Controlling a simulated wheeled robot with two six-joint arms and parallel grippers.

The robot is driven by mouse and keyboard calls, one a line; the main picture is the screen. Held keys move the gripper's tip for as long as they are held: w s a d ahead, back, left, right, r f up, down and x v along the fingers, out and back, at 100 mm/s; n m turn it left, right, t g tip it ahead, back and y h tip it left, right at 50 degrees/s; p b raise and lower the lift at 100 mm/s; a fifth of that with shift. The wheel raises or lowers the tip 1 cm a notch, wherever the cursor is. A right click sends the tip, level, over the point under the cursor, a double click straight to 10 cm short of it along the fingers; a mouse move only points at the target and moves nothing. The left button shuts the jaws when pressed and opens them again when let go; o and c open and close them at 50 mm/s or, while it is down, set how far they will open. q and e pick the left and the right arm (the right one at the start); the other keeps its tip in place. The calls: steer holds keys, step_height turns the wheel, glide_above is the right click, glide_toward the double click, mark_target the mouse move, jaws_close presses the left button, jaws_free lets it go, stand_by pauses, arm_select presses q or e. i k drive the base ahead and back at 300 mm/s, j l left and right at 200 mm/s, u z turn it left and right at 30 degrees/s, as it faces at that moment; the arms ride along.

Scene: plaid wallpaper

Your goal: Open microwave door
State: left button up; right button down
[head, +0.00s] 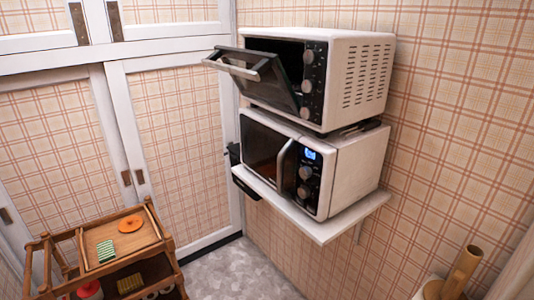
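The white microwave (351,168) stands on a white wall shelf, with a blue display and round knobs on its black panel. Its dark glass door (262,147) looks shut, and its curved upright handle (284,168) is beside the panel. A white toaster oven (365,78) stands on top of the microwave. Its glass door (262,82) is tilted down and out, partly open, with a bar handle along its outer edge. Neither of my grippers is in view.
The white shelf (326,230) juts from the plaid wall. A wooden cart (162,232) with trays stands at lower left, holding an orange ring (130,224) and a green striped item (106,251). A tan cylinder (462,270) stands at lower right. Grey floor (235,272) is clear between.

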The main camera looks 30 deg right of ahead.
mark_target(259, 152)
steer(key=z, duration=0.85)
